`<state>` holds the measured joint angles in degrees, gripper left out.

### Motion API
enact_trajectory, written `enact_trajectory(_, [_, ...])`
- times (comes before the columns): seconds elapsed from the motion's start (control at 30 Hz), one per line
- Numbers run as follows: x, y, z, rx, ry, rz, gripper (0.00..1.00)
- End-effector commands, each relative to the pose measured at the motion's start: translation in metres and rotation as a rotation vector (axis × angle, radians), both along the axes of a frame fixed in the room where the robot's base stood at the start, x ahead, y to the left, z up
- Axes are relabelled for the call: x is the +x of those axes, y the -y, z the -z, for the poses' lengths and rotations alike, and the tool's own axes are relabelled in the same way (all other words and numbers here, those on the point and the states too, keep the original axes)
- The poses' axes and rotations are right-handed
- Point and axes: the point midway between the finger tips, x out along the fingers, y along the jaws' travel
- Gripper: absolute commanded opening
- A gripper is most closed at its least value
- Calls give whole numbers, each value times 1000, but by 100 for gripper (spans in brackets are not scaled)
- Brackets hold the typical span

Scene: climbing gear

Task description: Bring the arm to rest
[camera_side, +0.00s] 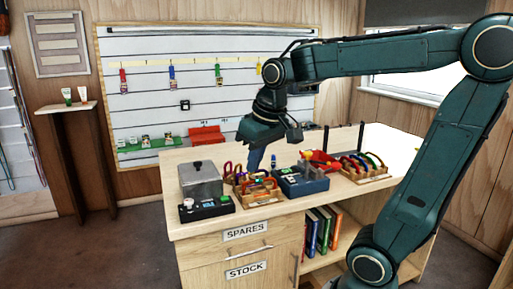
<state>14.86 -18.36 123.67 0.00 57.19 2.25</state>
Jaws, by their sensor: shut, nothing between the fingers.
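My gripper (256,157) points down above the bench, over the area between the wooden rack of coloured carabiners and the blue box. It is shut, with nothing seen in it. My arm reaches in from the right, bent over the bench. The workbench (213,224) has a light wooden top, with drawers labelled SPARES and STOCK. Whether the gripper's tip touches anything below is too small to tell.
On the bench are a grey lidded box (200,180), a black device (207,208), a carabiner rack (262,194), a blue box (301,181) and another rack (364,168). Two dark posts stand behind. The bench's right part is fairly clear.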

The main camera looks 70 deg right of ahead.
Motion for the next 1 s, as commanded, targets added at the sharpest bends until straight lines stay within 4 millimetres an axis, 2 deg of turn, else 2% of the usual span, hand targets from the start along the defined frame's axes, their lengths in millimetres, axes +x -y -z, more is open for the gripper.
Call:
enact_trajectory(0.2, [-37, -35, 4, -21, 70, -117, 0])
enact_trajectory(0.5, [-80, -65, 19, -36, 154, -250, 0])
enact_trajectory(0.7, [-92, -72, 26, -39, 182, -291, 0])
enact_trajectory(1.0, [-94, -72, 28, -39, 184, -296, 0])
